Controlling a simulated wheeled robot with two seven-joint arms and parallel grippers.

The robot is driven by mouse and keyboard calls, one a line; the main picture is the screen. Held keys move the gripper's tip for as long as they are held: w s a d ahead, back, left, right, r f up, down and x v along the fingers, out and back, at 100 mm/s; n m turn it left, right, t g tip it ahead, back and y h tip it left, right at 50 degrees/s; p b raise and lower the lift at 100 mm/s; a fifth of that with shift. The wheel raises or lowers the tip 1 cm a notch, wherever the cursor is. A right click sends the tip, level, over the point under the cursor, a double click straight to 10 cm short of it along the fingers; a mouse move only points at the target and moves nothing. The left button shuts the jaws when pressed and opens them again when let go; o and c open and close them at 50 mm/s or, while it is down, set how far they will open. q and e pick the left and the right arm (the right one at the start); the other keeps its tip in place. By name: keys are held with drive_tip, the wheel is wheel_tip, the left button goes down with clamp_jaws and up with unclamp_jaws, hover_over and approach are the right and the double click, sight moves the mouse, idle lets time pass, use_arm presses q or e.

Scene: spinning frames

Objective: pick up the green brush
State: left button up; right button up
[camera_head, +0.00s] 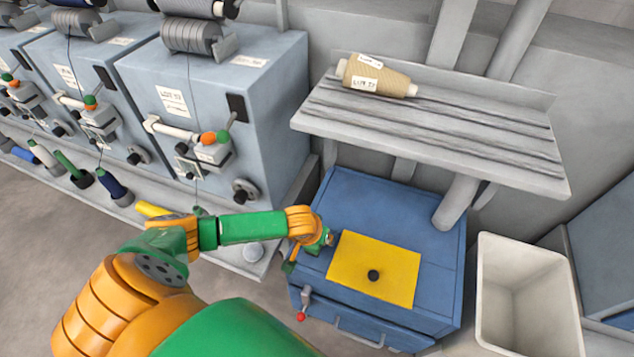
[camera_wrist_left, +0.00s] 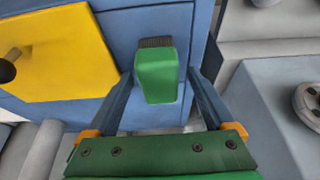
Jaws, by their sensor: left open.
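The green brush (camera_wrist_left: 156,78) is a small green block with dark bristles at its far end. It lies on the blue cabinet top, near the edge, in the left wrist view. My left gripper (camera_wrist_left: 160,85) is open, with one finger on each side of the brush and visible gaps between. In the head view my left gripper (camera_head: 322,241) is at the left part of the cabinet top, left of the yellow plate. There the gripper largely hides the brush. My right gripper is in neither view.
The blue cabinet (camera_head: 430,233) carries a yellow plate (camera_head: 360,255) with a black knob. A grey shelf (camera_head: 440,140) with a yarn cone (camera_head: 377,76) overhangs behind. A white bin (camera_head: 520,300) stands right. Grey spinning machines (camera_head: 260,120) with bobbins stand left.

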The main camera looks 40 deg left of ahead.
use_arm(q)
clamp_jaws()
drive_tip(key=shift+r, duration=0.1)
wheel_tip(320, 180, up, 4)
drive_tip(key=shift+f+p, duration=0.25)
drive_tip(key=shift+p, duration=0.3)
drive_tip(key=s+a+r+p, duration=0.2)
drive_tip(key=s+a+r, duration=0.1)
drive_tip(key=s, duration=0.3)
drive_tip(key=s+a+r+p, duration=0.2)
drive_tip(key=s+a+r, duration=0.1)
drive_tip(key=s+r, duration=0.3)
drive_tip(key=shift+s+a+r, duration=0.2)
drive_tip(key=shift+a, duration=0.05)
